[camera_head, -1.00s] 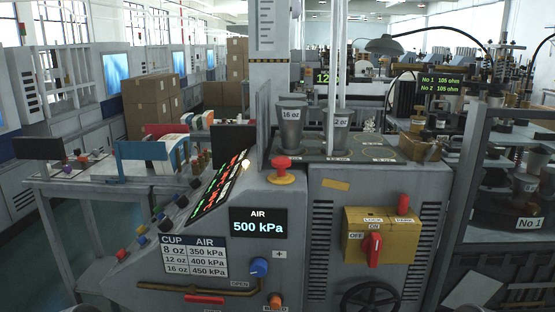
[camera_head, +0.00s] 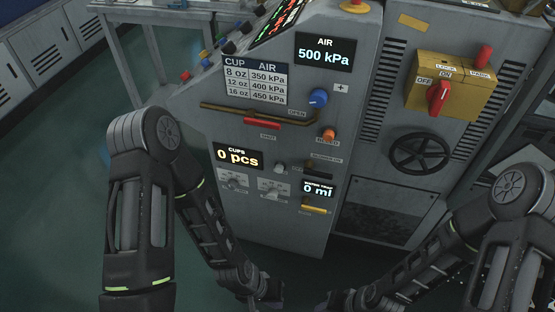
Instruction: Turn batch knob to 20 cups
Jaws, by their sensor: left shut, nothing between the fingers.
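The cup counter display (camera_head: 238,156) on the front of the grey machine reads "0 pcs". Just below it are two grey knobs, a left knob (camera_head: 233,182) and a right knob (camera_head: 272,190). Their small labels are too blurred to read, so I cannot tell which is the batch knob. My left gripper (camera_head: 268,291) is low at the bottom edge, below the knobs and apart from them. It is shut and empty. My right gripper (camera_head: 328,303) is partly cut off at the bottom edge, and its fingers cannot be made out.
An air display (camera_head: 324,52) reads 500 kPa, beside a cup and air table (camera_head: 255,82). A blue knob (camera_head: 318,98), an orange button (camera_head: 329,135), a water trap display (camera_head: 318,189) and a black handwheel (camera_head: 420,153) are nearby. Green floor (camera_head: 60,220) is clear at left.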

